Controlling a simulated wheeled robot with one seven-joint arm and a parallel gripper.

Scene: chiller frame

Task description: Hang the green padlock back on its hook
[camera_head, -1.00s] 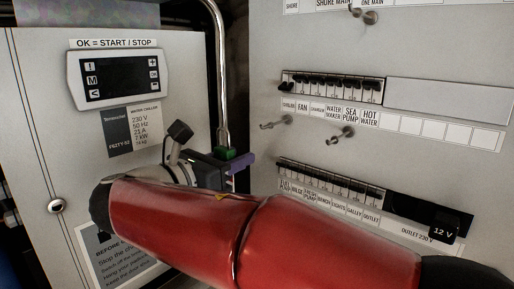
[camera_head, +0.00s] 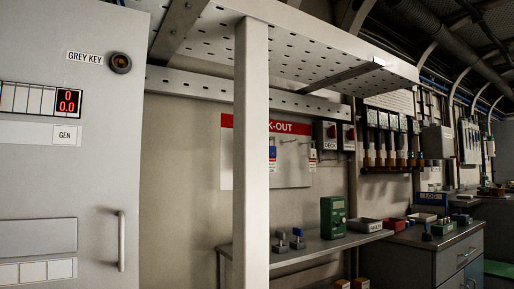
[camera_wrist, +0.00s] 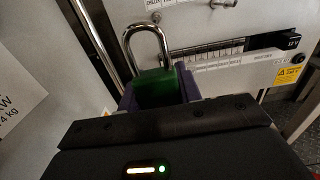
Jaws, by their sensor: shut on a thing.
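The green padlock (camera_wrist: 165,84) is in the wrist view, its steel shackle (camera_wrist: 147,40) pointing up. My gripper (camera_wrist: 158,92), with purple fingers, is shut on the padlock's body, with the fingers on either side of it. In the head view, a board headed "K-OUT" (camera_head: 293,172) hangs on the far wall, with hooks (camera_head: 291,142) on it. A blue-and-white item (camera_head: 272,159) and a red-and-white item (camera_head: 312,158) hang at its sides. A post hides part of the board. Which hook is the padlock's cannot be told. My gripper is not in the head view.
A pale upright post (camera_head: 251,150) and an overhead perforated tray (camera_head: 310,45) stand before the board. Below it is a shelf (camera_head: 300,252) with a green box (camera_head: 333,217) and small items. A cabinet (camera_head: 85,140) is at left. In the wrist view a steel rail (camera_wrist: 92,40) runs beside the padlock.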

